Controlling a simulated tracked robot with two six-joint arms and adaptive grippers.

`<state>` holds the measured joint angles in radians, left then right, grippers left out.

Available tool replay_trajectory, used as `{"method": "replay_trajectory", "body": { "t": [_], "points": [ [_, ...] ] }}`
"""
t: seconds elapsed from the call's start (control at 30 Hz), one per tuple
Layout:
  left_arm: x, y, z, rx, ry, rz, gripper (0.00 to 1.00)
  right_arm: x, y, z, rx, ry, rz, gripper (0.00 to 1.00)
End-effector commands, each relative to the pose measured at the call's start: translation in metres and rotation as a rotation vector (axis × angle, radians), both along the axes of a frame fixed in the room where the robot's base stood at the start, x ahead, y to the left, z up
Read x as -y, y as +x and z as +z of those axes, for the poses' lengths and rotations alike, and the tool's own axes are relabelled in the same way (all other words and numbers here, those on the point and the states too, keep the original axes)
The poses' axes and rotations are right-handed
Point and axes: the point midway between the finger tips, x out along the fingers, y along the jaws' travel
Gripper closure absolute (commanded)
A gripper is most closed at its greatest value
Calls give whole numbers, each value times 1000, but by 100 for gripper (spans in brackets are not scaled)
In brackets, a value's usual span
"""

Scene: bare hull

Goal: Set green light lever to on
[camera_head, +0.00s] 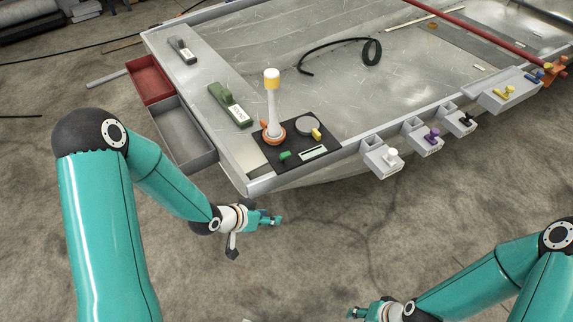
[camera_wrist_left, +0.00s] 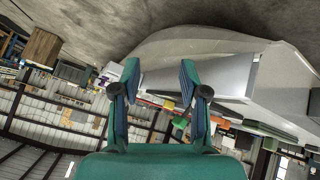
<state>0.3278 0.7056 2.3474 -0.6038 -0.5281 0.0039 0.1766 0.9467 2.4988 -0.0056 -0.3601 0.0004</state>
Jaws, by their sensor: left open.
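A small green lever (camera_head: 286,155) sits at the front left of a black panel (camera_head: 268,148) on the near corner of the metal hull. My left gripper (camera_head: 277,220) is in front of and below the hull corner, apart from the lever. In the left wrist view its two fingers (camera_wrist_left: 160,75) are spread with nothing held between them. My right gripper (camera_head: 360,312) is low at the bottom edge, far from the panel; its finger opening is too small to tell.
A yellow lever (camera_head: 317,134) and a round grey disc (camera_head: 307,124) share the panel. A green labelled box (camera_head: 230,105) lies behind it. Red (camera_head: 150,80) and grey (camera_head: 183,135) trays hang at the left edge. Several bracketed knobs line the right edge. Floor space before the hull is clear.

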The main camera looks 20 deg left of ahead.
Motion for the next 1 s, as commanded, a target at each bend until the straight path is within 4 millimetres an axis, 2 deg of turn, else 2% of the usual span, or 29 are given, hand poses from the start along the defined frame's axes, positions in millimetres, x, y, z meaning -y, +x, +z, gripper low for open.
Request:
{"method": "replay_trajectory", "body": {
  "t": [0.03,0.13,0.23,0.4,0.53,0.67,1.0],
  "points": [
    [-21,26,1,141,35,-41,56,0,0,-30,0,0,0,58],
    [-49,58,32,385,117,-159,56,0,0,-56,0,0,0,58],
    [-71,70,61,572,210,-277,56,0,0,-76,0,0,0,58],
    [-93,69,90,746,332,-433,56,0,0,-95,0,0,0,58],
    [-96,68,98,789,370,-489,56,0,0,-99,0,0,0,58],
    [-90,76,96,794,372,-500,56,0,0,-100,0,0,0,58],
    [-55,125,72,793,369,-500,56,0,0,-110,0,0,0,58]
  ]
}}
